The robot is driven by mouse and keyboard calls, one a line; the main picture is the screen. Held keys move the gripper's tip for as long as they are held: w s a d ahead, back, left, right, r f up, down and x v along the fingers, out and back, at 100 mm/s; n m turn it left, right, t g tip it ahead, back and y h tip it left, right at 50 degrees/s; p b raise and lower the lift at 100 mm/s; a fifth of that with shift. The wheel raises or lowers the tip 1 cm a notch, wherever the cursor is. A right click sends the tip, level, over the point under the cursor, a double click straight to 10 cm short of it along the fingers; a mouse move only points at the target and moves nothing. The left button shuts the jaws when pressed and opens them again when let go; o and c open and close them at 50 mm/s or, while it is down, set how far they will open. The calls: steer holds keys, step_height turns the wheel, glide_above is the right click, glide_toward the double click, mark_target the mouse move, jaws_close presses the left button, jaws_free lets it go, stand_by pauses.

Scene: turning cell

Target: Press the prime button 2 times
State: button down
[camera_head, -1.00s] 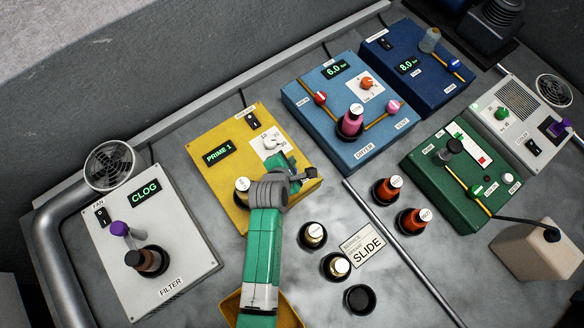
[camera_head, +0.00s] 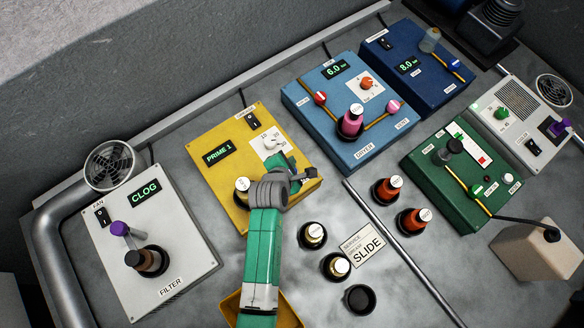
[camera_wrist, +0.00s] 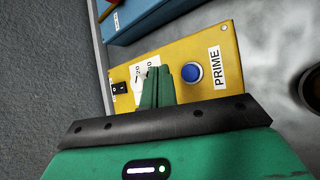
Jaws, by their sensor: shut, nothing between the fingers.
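The yellow box (camera_head: 228,186) stands on the bench at centre-left in the head view, its green display (camera_head: 218,153) reading "PRIME 1". In the wrist view the round blue prime button (camera_wrist: 191,73) sits on the yellow face beside the "PRIME" label (camera_wrist: 216,67). My gripper (camera_head: 290,168) is over the right part of the yellow box in the head view and hides the button there. In the wrist view my gripper's green fingers (camera_wrist: 158,84) are together and empty, just left of the button. The button looks uncovered; I cannot tell the height of the fingertips above the box.
A white dial (camera_head: 271,143) and a black switch (camera_head: 254,121) sit on the same box. Several small bottles stand in front, near the slide sign (camera_head: 362,247).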

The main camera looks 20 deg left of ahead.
stand_by(0.3)
steer(key=shift+w+r+b, duration=0.1)
steer(key=shift+r+b, duration=0.05)
steer(key=shift+b, duration=0.3)
step_height(320, 180, up, 4)
steer(key=shift+f+b, duration=0.2)
steer(key=shift+b, duration=0.75)
steer(key=shift+f, duration=0.1)
step_height(320, 180, down, 6)
steer(key=b, duration=0.7)
steer(key=shift+f, duration=0.15)
steer(key=shift+f+b, duration=0.8)
steer(key=shift+f, duration=0.4)
steer(key=shift+f, duration=0.1)
steer(key=shift+f, duration=0.3)
